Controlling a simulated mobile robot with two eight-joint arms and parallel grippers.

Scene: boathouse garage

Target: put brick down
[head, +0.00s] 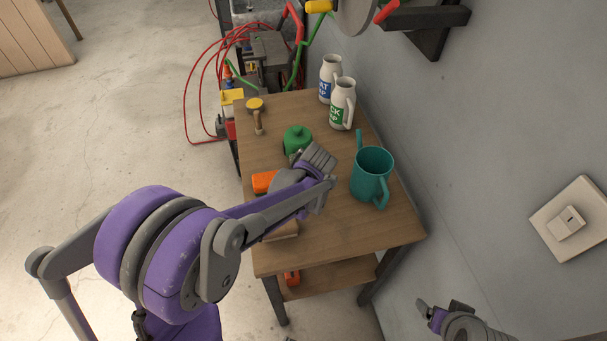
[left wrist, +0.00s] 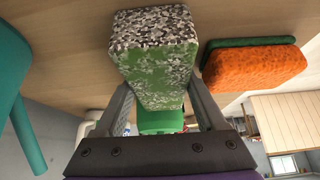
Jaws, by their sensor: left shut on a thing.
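My left gripper (head: 308,162) is low over the wooden workbench (head: 330,233), between an orange item on its left and a teal pitcher on its right. In the left wrist view its two fingers (left wrist: 160,108) are shut on a block-shaped brick (left wrist: 155,60), green with black and white speckles. In the head view the gripper and arm hide most or all of the brick. I cannot tell whether it touches the benchtop. My right gripper (head: 442,309) is at the lower right, apart from the bench; its jaw opening is unclear.
The teal pitcher (head: 372,175) stands close on the right, two white bottles (head: 342,104) behind it. A green rounded object (head: 297,140) is just beyond the gripper. A wall borders the right.

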